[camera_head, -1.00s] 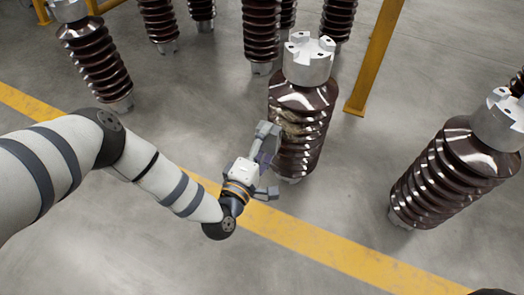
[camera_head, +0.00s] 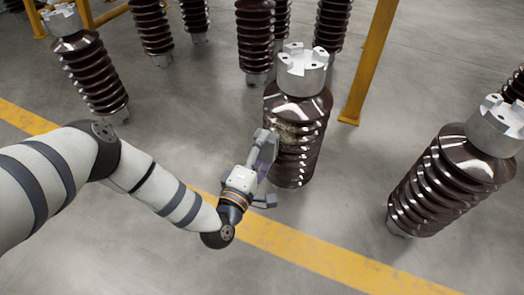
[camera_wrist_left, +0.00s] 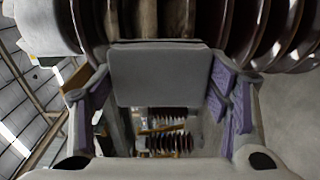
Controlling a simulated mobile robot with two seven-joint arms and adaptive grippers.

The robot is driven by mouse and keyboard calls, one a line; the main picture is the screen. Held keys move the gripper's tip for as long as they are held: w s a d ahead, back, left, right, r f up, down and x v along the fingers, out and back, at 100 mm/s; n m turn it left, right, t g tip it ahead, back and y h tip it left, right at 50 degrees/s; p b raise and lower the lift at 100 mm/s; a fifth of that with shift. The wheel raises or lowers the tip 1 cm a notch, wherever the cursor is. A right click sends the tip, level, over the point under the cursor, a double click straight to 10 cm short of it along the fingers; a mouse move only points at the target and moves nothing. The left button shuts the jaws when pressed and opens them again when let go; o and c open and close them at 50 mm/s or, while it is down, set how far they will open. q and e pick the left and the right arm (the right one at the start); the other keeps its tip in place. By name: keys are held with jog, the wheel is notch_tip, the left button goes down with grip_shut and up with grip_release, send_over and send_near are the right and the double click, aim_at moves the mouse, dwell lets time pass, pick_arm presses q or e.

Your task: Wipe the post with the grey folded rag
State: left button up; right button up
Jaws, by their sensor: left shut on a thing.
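The post (camera_head: 309,157) is a dark brown, glossy ribbed insulator with a grey metal cap (camera_head: 303,70). It stands upright in the middle of the head view, with a dull tan patch (camera_head: 285,132) on its upper left ribs. My left gripper (camera_head: 267,170) is at the post's left side. In the wrist view it is shut on the grey folded rag (camera_wrist_left: 158,76), held between purple-padded fingers. The rag's far edge is right at the post's ribs (camera_wrist_left: 147,18); I cannot tell how firmly it touches. My right gripper is out of view.
Another ribbed insulator (camera_head: 440,190) stands at the right, and one (camera_head: 92,72) at the far left. Several more stand behind. A yellow upright (camera_head: 370,62) rises behind the post. A yellow floor line (camera_head: 310,250) crosses in front. The concrete floor between is clear.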

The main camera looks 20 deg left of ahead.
pick_arm(q)
jog(key=shift+w, duration=0.6)
